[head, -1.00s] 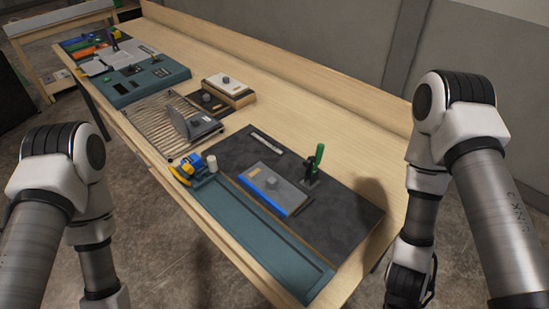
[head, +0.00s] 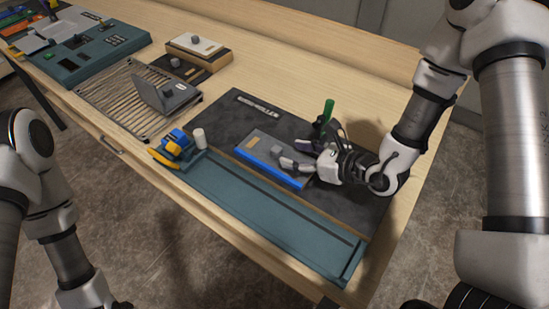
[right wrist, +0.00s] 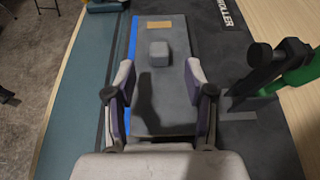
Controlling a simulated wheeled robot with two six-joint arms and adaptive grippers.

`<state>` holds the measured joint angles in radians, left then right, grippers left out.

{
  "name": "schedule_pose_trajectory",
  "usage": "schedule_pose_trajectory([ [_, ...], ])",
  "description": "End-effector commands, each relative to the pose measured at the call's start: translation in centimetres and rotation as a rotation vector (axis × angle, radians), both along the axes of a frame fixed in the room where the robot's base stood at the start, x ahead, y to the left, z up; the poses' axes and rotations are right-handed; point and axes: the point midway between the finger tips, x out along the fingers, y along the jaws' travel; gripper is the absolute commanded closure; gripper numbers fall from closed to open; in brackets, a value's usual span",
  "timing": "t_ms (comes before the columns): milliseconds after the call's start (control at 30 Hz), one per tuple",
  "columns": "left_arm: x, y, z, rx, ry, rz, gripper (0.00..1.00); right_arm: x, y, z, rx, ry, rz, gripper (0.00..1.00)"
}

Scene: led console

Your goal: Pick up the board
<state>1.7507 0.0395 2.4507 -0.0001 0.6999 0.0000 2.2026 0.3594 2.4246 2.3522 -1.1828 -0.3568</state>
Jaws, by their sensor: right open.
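The board appears to be the grey slab (head: 262,157) with a blue edge, lying flat on the black mat. It has a small grey block on top and a tan label, both clear in the right wrist view, where the board (right wrist: 165,95) runs away from the camera. My right gripper (head: 297,153) is over the board's near-right part, open and empty. In the right wrist view its fingers (right wrist: 160,82) are on either side of the board's width, short of the block. I cannot tell their height above it. My left gripper is out of view.
A green-handled clamp (head: 328,112) stands close behind my right gripper; it also shows in the right wrist view (right wrist: 295,70). A teal tray (head: 270,215) runs along the front edge. A blue-and-yellow tool (head: 176,146), wire rack (head: 125,97) and teal console (head: 95,50) lie left.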

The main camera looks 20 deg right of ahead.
Motion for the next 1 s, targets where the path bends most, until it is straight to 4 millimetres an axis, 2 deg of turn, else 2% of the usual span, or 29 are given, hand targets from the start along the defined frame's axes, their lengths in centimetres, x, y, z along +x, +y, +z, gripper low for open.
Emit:
schedule_pose_trajectory([
  [233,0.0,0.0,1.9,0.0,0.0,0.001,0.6,2.2,1.9,-0.2,-0.004,0.001,0.01,0.46],
  [400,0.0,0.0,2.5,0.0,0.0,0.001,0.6,4.2,3.3,-1.4,0.0,0.002,0.005,0.46],
  [633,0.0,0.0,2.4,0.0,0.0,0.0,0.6,4.4,3.4,-1.7,0.001,0.002,0.003,0.46],
  [700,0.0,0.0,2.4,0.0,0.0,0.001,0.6,4.4,3.4,-1.7,0.001,0.002,0.003,0.71],
  [800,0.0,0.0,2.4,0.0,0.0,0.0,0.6,4.3,3.4,-1.7,0.001,0.002,0.003,1.0],
  [1000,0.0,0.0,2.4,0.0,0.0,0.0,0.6,4.3,3.4,-1.6,0.002,0.003,0.004,1.0],
])
